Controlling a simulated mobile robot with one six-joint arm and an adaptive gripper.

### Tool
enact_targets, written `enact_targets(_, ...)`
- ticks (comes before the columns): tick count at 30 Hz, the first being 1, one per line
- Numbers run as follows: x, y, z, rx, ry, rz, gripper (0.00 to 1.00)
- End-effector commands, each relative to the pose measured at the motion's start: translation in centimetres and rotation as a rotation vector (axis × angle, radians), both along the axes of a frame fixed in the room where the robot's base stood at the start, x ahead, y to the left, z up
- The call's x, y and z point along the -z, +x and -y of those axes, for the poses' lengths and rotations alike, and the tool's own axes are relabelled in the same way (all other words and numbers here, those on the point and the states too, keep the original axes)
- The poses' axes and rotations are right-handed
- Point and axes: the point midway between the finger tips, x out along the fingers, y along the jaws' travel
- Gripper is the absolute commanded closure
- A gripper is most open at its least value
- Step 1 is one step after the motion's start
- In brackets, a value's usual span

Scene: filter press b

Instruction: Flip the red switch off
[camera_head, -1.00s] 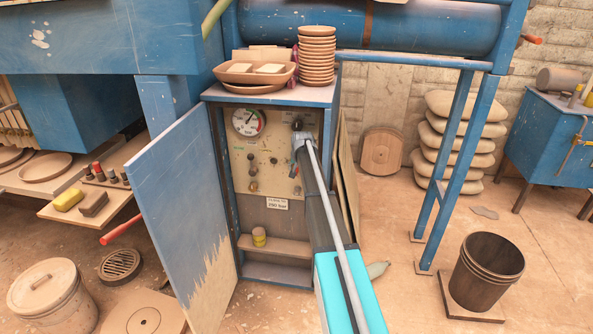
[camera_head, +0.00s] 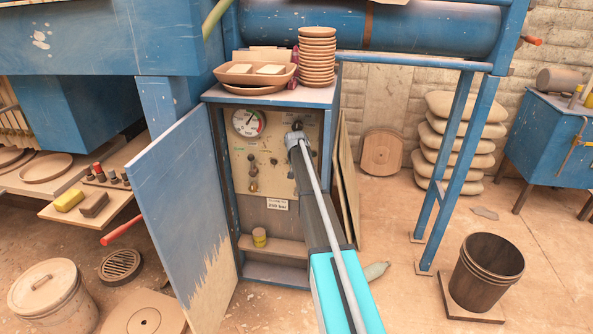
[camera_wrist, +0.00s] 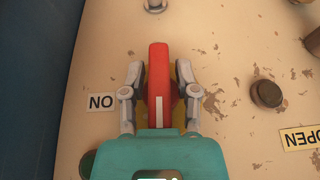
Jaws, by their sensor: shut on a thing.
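The red switch (camera_wrist: 158,80) shows in the wrist view as an upright red lever with a white stripe. My gripper (camera_wrist: 158,85) has one finger on each side of the lever and is shut on it. A white ON label (camera_wrist: 101,102), upside down in this view, is just left of the lever. In the head view my gripper (camera_head: 297,138) is at the upper right of the beige control panel (camera_head: 271,142) inside the open cabinet. The red switch is hidden there behind my gripper and arm.
The blue cabinet door (camera_head: 182,205) stands open at the left. A pressure gauge (camera_head: 249,122) and several knobs share the panel. A dark round knob (camera_wrist: 266,94) and a yellow OPEN label (camera_wrist: 300,138) are right of the lever. Stacked bowls (camera_head: 317,58) stand on the cabinet top.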

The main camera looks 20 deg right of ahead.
Motion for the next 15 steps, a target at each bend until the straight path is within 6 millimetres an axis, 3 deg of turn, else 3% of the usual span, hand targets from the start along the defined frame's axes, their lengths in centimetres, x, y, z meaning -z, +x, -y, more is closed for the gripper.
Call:
enact_targets(13, -0.14, 0.46, 0.23, 0.0, -0.05, -0.022, 1.0)
enact_targets(14, -0.14, 0.46, 0.23, 0.0, -0.05, -0.022, 0.59)
enact_targets(15, -0.14, 0.46, 0.24, 0.0, -0.049, -0.022, 0.51)
